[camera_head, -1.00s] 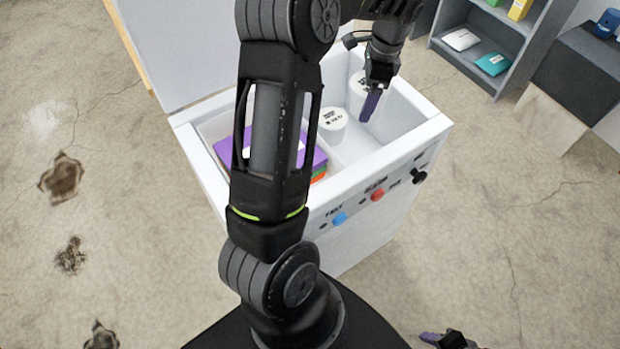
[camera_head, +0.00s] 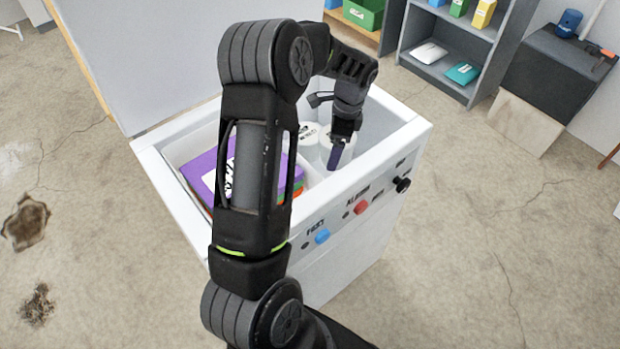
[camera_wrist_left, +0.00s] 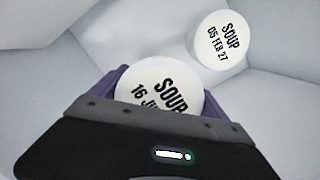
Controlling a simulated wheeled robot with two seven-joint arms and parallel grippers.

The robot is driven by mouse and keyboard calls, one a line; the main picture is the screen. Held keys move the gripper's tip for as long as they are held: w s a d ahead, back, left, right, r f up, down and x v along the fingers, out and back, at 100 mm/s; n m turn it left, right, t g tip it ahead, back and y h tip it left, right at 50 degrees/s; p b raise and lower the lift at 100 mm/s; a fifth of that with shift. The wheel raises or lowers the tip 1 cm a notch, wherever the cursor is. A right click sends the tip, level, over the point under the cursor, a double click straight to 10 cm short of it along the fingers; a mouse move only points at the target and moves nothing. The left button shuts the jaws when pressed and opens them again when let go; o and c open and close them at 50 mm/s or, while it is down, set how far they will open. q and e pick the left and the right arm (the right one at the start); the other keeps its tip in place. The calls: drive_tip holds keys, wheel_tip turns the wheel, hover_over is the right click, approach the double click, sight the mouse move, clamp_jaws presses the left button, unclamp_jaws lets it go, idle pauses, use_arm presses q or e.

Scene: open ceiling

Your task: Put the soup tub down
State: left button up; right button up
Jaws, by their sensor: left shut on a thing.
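My left gripper (camera_head: 340,152) reaches down into the open white chest freezer (camera_head: 398,146). Its purple fingers are shut on a white soup tub (camera_head: 326,152). In the left wrist view this tub (camera_wrist_left: 156,90) has a lid reading "SOUP 16 JU", the rest hidden by the gripper. A second soup tub (camera_head: 304,131) stands just left of it in the head view. In the left wrist view that tub (camera_wrist_left: 219,40) reads "SOUP 05 FEB 27", with a gap between the two. I cannot tell whether the held tub touches the freezer floor. My right gripper is out of view.
Purple, green and orange boxes (camera_head: 207,167) are stacked in the freezer's left part, partly behind my left arm. The raised lid (camera_head: 150,60) stands behind. The front has blue, red and black knobs (camera_head: 402,185). A grey shelf (camera_head: 430,75) stands at the back right.

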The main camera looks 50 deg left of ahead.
use_arm(q)
drive_tip(key=shift+f, duration=2.35)
drive_tip(key=shift+f+b, duration=0.45)
drive_tip(key=shift+f, duration=1.4)
drive_tip(key=shift+f, duration=0.2)
drive_tip(key=o, duration=1.8)
drive_tip(key=shift+c, duration=0.2)
drive_tip(key=r, duration=0.4)
drive_tip(key=d+r+p, duration=0.1)
drive_tip(key=r, duration=0.3)
drive_tip(key=w+r, duration=0.1)
drive_tip(key=r, duration=0.3)
drive_tip(key=shift+w+d+r, duration=0.1)
drive_tip(key=shift+d+r, duration=0.05)
drive_tip(key=shift+d, duration=0.05)
